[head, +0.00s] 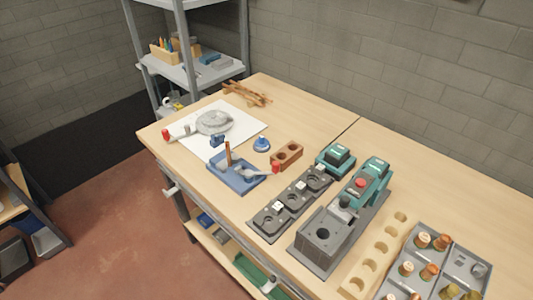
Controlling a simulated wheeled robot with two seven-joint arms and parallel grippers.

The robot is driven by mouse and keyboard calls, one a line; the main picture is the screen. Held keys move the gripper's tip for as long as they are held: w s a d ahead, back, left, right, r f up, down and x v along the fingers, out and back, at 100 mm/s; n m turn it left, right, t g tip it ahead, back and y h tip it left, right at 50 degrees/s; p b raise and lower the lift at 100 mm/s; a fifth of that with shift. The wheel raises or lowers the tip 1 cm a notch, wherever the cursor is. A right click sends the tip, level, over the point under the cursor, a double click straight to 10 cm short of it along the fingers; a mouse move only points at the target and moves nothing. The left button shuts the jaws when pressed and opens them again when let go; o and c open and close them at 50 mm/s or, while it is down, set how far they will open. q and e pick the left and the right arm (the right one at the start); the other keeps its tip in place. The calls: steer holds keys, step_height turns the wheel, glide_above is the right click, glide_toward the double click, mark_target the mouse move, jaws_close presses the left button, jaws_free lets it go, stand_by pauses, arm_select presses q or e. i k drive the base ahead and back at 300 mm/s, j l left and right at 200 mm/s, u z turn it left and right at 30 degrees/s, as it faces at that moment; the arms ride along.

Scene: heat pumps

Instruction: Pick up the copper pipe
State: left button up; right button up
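A short copper-coloured pipe (228,153) stands upright at the blue fixture (236,184) on the wooden workbench. A bundle of thin brown, copper-like pieces (247,94) lies at the back left of the bench. Several short copper-coloured cylinders (422,240) stand in the grey tray at the lower right. I cannot tell which of these the task means by the copper pipe. Neither of my grippers is in view.
A white sheet (247,127) carries a grey round part (213,122). A brick-coloured block (287,155), a dark fixture strip (290,203), a green-and-grey machine (340,228) and a wooden holed rack (375,256) crowd the bench. A metal shelf (205,72) stands behind. Clear bench lies at centre back.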

mark_target(227, 142)
steer(key=i+j, duration=0.4)
steer(key=k+l+z, duration=0.1)
steer(key=z, duration=1.45)
steer(key=j+u, duration=0.1)
steer(key=u, duration=0.9)
steer(key=j+u, duration=0.1)
steer(key=u, duration=0.4)
steer(key=j+z, duration=0.45)
steer(key=k+j+z, duration=0.2)
steer(key=j+z, duration=0.2)
steer(key=j, duration=0.1)
